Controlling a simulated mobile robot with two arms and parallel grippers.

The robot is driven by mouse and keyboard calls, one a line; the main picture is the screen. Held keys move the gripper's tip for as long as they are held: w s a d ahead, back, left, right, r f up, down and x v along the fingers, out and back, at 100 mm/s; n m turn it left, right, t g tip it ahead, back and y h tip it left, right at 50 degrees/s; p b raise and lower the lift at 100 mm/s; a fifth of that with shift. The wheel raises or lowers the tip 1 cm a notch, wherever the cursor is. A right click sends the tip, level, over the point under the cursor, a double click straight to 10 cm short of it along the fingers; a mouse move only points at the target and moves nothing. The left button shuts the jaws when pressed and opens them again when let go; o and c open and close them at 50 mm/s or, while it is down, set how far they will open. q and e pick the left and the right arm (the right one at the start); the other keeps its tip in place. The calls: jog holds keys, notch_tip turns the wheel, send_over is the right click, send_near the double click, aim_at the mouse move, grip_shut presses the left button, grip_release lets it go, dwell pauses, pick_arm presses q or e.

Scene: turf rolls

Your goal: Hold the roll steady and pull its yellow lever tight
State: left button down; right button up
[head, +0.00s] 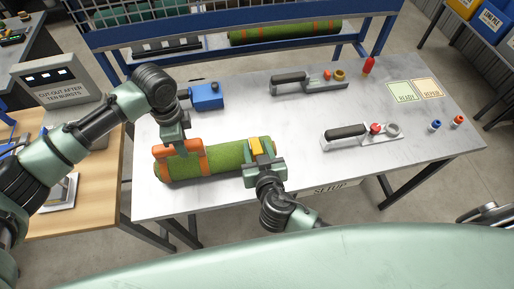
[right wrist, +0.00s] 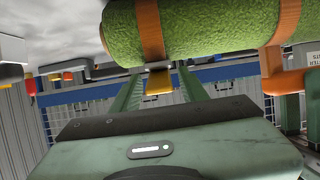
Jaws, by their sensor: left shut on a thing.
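The green turf roll (head: 226,160) lies on the grey table with orange straps around it. My left gripper (head: 178,147) is shut on the orange handle (head: 164,152) at the roll's left part; its fingertips are partly hidden. The yellow lever (head: 256,146) is on the strap near the roll's right end. My right gripper (head: 263,163) is at this lever. In the right wrist view, the yellow lever (right wrist: 160,82) sits between the two green fingers of my right gripper (right wrist: 157,88), with a gap on each side. The roll (right wrist: 205,30) and the orange handle (right wrist: 285,85) show above and to the right.
A blue box (head: 207,97) stands behind the roll. Two black-handled tools (head: 290,77) (head: 346,132) lie on plates further right. A red marker (head: 369,65), small caps (head: 436,125) and two cards (head: 401,92) lie to the right. The table's front right is clear.

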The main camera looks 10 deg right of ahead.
grip_shut()
dwell(1.2)
